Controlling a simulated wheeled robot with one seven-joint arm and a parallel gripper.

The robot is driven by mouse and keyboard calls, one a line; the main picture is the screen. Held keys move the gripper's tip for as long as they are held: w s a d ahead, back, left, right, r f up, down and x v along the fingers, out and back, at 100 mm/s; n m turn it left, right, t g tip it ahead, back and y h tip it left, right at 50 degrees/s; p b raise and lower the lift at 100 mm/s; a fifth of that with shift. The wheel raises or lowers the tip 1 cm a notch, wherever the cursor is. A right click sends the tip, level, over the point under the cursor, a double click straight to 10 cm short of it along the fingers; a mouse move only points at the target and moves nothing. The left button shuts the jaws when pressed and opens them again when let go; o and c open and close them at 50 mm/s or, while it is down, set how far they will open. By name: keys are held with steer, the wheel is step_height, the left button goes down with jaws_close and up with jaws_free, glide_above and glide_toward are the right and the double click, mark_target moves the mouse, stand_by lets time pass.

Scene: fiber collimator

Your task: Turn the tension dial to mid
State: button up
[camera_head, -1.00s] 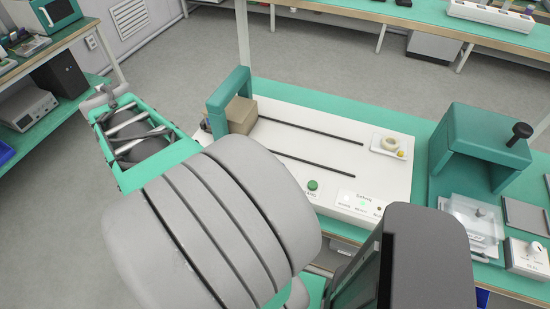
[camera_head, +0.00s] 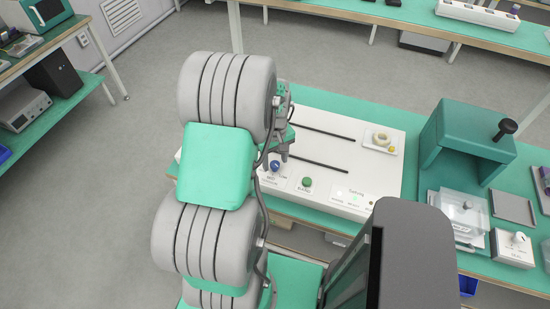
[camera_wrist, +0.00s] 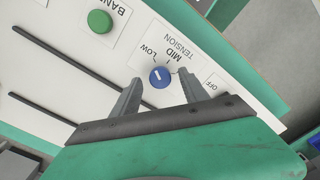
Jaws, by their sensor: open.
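The blue tension dial (camera_wrist: 160,77) with a white pointer mark sits on the white panel, beside the printed words TENSION, MID, LOW and OFF. Its mark slants to the upper left in the wrist view, apparently nearer LOW than MID. My gripper (camera_wrist: 158,80) is open, with one finger on each side of the dial in that view; I cannot tell whether they touch it. In the head view the dial (camera_head: 275,166) shows at the panel's front left, close to my gripper (camera_head: 286,155). My arm covers the panel's left end.
Two dark slots run along the panel (camera_head: 345,115). A tray with a ring (camera_head: 380,140) lies at its far right. A teal stand (camera_head: 460,140) is further right.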

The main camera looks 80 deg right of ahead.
steer(key=shift+f, duration=0.25)
steer(key=shift+c, duration=0.5)
jaws_close()
